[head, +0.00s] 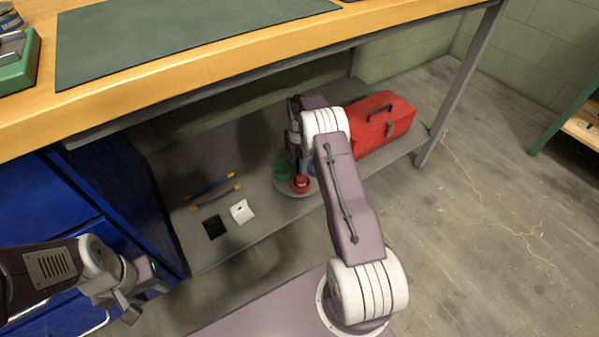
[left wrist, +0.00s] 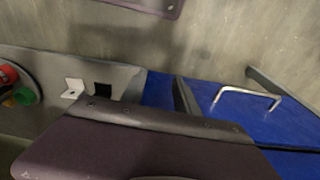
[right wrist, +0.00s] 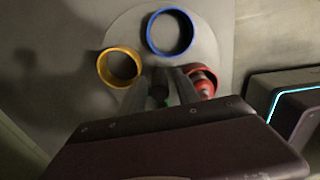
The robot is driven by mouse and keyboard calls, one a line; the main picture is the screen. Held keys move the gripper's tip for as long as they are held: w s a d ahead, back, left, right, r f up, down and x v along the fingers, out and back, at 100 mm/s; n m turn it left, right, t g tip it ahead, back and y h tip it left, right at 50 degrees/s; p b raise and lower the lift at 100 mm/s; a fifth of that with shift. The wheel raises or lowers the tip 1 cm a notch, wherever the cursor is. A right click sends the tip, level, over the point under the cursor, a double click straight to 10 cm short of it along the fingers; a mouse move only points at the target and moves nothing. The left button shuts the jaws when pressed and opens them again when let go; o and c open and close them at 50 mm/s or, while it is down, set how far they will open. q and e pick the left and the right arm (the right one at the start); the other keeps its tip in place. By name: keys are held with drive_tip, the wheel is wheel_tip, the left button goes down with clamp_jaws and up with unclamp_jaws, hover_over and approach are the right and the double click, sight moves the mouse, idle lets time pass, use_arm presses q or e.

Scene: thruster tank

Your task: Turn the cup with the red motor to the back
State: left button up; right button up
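A grey round turntable (head: 289,193) on the lower shelf bears coloured cups. In the head view the red cup with a red motor (head: 301,184) is at its front, the green cup (head: 281,171) at left and the blue cup (head: 312,172) partly hidden at right. The right wrist view shows the red motor (right wrist: 203,80), blue cup (right wrist: 170,33) and yellow cup (right wrist: 119,67). My right gripper (right wrist: 160,84) is low over the turntable's middle, its fingers either side of a dark upright part; contact is unclear. My left gripper (head: 128,304) hangs by the blue cabinet, apart from the turntable.
A red toolbox (head: 380,125) stands right of the turntable. A white bracket (head: 242,211), a black square (head: 214,227) and two yellow-ended bars (head: 212,191) lie left of it. The workbench top (head: 190,75) overhangs the shelf; a bench leg (head: 460,85) stands at right.

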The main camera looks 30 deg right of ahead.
clamp_jaws()
drive_tip(key=shift+r+n+p, duration=0.1)
drive_tip(key=shift+n+p, duration=0.35)
drive_tip(key=shift+n, duration=0.05)
drive_tip(key=shift+n+p, duration=0.55)
drive_tip(key=shift+n, duration=0.75)
drive_tip(key=shift+n+p, duration=0.4)
drive_tip(key=shift+n, duration=0.1)
drive_tip(key=shift+n+p, duration=0.4)
drive_tip(key=shift+n, duration=0.8)
